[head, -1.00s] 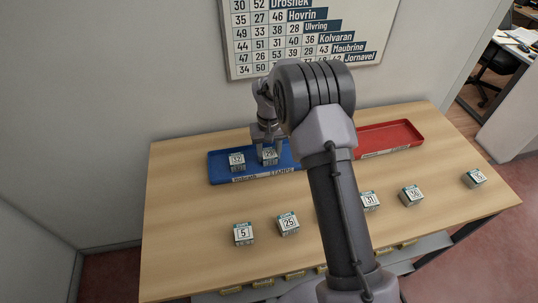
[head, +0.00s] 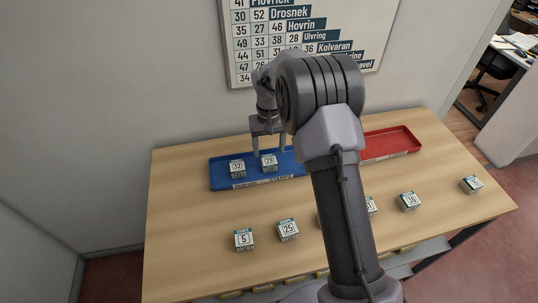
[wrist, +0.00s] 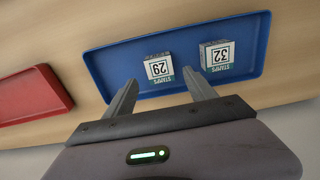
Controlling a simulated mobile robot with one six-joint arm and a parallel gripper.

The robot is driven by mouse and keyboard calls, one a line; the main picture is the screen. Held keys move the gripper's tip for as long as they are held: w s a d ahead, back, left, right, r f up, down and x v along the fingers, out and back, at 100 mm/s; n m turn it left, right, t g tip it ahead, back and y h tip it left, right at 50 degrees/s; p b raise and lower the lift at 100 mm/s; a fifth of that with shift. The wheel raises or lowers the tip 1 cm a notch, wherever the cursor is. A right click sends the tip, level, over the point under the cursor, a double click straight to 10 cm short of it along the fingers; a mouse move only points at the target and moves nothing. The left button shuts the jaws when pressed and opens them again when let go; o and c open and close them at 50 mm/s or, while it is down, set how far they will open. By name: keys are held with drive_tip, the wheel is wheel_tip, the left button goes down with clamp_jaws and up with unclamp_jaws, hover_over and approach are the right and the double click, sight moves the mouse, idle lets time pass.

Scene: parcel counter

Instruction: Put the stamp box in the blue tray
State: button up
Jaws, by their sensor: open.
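The blue tray (head: 218,178) lies at the back left of the counter, with its label strip on the front wall. Two small boxes stand inside it: one marked 32 (head: 237,167) and one marked 29 (head: 269,162). In the wrist view both box 29 (wrist: 158,68) and box 32 (wrist: 217,56) read STAMPS on the side. My gripper (head: 268,150) is open and empty, above and behind box 29. In the wrist view its fingers (wrist: 162,95) point at the tray, apart from both boxes.
A red tray (head: 392,143) lies at the back right, partly hidden by my arm. Along the front stand boxes marked 5 (head: 243,239), 25 (head: 287,229) and 36 (head: 407,201), plus others, some behind my arm. A chart (head: 300,40) hangs on the wall.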

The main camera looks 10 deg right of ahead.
sight(269, 163)
drive_tip(key=s+a+r+m+t+p, duration=0.1)
drive_tip(key=s+r, duration=0.4)
drive_tip(key=r, duration=0.6)
drive_tip(key=s+a+r+m+t, duration=0.1)
drive_tip(key=s+r, duration=0.5)
drive_tip(key=r, duration=0.5)
drive_tip(key=s+a+r+m+t+y, duration=0.1)
drive_tip(key=s+t, duration=0.1)
drive_tip(key=s, duration=0.9)
drive_tip(key=s+a+r+m+t+y, duration=0.1)
drive_tip(key=s, duration=1)
drive_tip(key=shift+r+t, duration=0.35)
drive_tip(key=shift+t, duration=0.05)
